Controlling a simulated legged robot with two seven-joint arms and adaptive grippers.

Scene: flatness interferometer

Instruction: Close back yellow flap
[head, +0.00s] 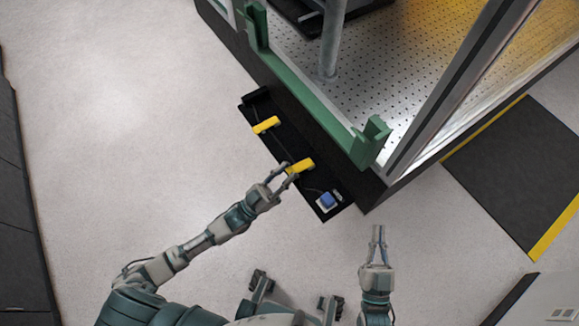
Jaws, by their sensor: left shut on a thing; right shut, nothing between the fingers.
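Two yellow flaps sit on a black panel (326,178) along the side of the machine. The back yellow flap (266,125) is the one further up in the head view, and no gripper is at it. The front yellow flap (301,166) is lower and to the right. My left gripper (285,170) is at the front flap, with its fingers shut on it and partly overlapping it. My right gripper (378,229) is shut and empty, over the floor to the right of the panel. Whether either flap is fully open or closed is hard to tell.
A blue button (327,200) sits on the panel's near end. A green rail (310,95) with raised ends runs along the machine's edge above the panel. A perforated metal table (390,60) lies behind it. A black mat (520,160) lies at right. Floor at left is clear.

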